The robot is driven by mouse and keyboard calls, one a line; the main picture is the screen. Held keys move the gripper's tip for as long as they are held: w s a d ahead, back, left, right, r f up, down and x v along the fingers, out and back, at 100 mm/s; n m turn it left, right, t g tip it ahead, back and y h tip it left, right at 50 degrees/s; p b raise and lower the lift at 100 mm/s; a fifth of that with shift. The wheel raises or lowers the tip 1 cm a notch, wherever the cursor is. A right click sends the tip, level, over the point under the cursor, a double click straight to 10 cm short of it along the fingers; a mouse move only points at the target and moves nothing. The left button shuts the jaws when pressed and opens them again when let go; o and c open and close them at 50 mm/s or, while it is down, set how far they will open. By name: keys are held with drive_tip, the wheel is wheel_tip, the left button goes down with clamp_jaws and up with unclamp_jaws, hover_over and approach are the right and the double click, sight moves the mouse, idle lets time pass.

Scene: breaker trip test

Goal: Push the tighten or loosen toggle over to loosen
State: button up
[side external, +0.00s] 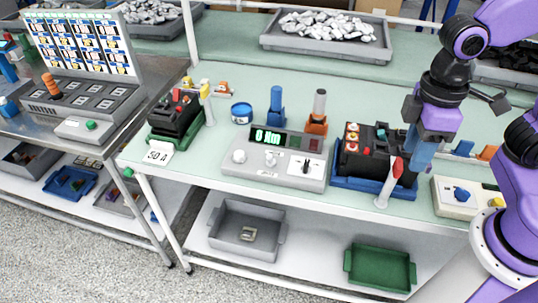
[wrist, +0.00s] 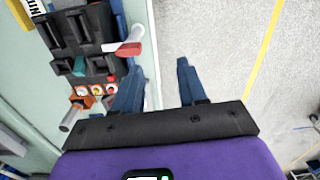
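The tester (side external: 268,160) is a grey box with a green-lit display in the middle of the bench in the side external view. A small dark toggle (side external: 306,166) sits on the white plate at its right front and looks upright; I cannot tell which way it leans. My gripper (side external: 418,165) hangs to the right of the tester, beside the black breaker, well apart from the toggle. In the wrist view my gripper (wrist: 158,78) has its two blue fingers spread with nothing between them. I cannot make out the toggle in the wrist view.
The black breaker (side external: 364,160) stands in a blue cradle between tester and gripper; a red-and-white lever (wrist: 128,48) sticks out toward my fingers. Blue and orange tool holders (side external: 316,124) stand behind the tester. A box with a blue knob (side external: 461,194) is at the right. The front edge is close.

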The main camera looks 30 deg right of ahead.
drive_tip(key=w+a+r+m+g, duration=0.1)
drive_tip(key=w+a+r+m, duration=0.1)
drive_tip(key=w+a+m, duration=0.55)
drive_tip(key=m+g, duration=0.2)
drive_tip(key=m, duration=0.1)
hover_over(269, 155)
drive_tip(key=d, duration=0.1)
drive_tip(key=w+f+m+g, duration=0.1)
drive_tip(key=w+f+m, duration=0.1)
drive_tip(key=w+m, duration=0.35)
drive_tip(key=shift+n+y, duration=0.4)
drive_tip(key=shift+n, duration=0.2)
drive_tip(key=x, duration=1.7)
drive_tip(key=shift+w+d+f, duration=0.1)
drive_tip(key=shift+w+f, duration=0.05)
drive_tip(key=shift+w, duration=0.2)
clamp_jaws()
